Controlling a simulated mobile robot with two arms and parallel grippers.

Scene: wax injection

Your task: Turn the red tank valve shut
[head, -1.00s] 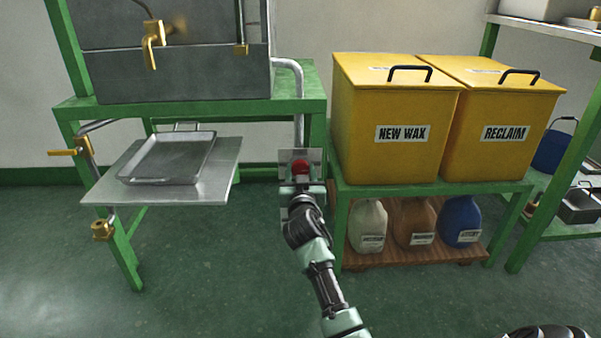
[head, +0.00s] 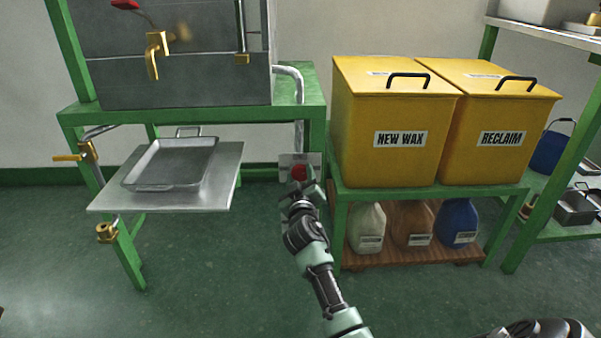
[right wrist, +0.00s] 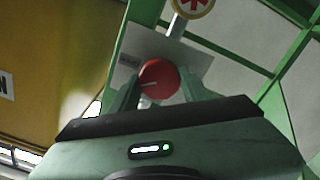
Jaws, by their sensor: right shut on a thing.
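A round red knob (head: 299,172) with a white pointer line sits on a small metal plate (head: 286,159) beside the green stand's right leg. My right gripper (head: 304,181) reaches up to it from below, and its wrist is tilted. In the right wrist view the red knob (right wrist: 159,79) is between the two fingers of my right gripper (right wrist: 159,88), which are shut on it. A separate red handle (head: 124,4) shows at the top left above a brass tap (head: 157,54) on the grey tank (head: 190,80). My left gripper is not in view.
A metal tray (head: 172,163) lies on a shelf left of my right arm. Yellow bins marked NEW WAX (head: 392,120) and RECLAIM (head: 497,120) stand to the right, above several jugs. A pipe (head: 299,105) runs down above the knob. The floor in front is open.

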